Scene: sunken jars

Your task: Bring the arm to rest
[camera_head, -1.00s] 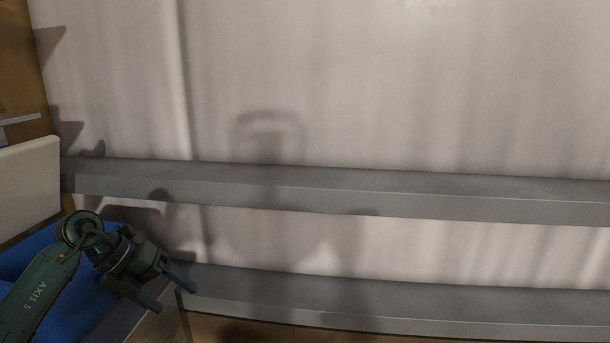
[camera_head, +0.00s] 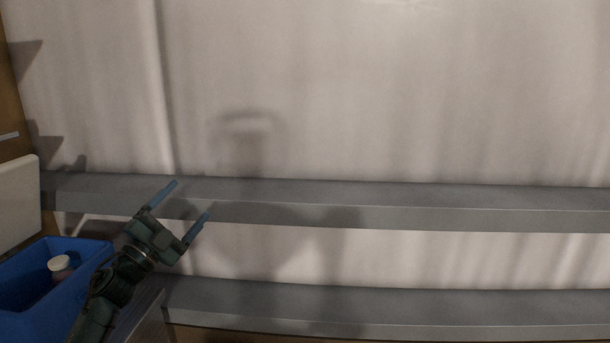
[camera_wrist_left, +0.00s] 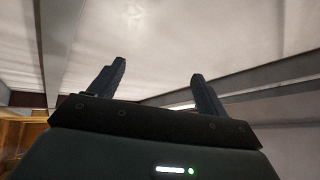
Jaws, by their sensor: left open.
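My left gripper (camera_head: 187,210) is open and empty in the head view, at the lower left. Its two blue-grey fingers point up and to the right, in front of the grey beams. In the left wrist view the left gripper (camera_wrist_left: 155,85) shows its two fingers spread apart with nothing between them. Beyond them are a pale surface and grey beams. My right gripper is in neither view.
A blue bin (camera_head: 95,250) stands at the lower left beside my left arm, with a white-lidded jar (camera_head: 60,267) in it. Two long grey beams (camera_head: 420,215) run across the pale wall (camera_head: 380,90). A white panel (camera_head: 18,205) stands at the left edge.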

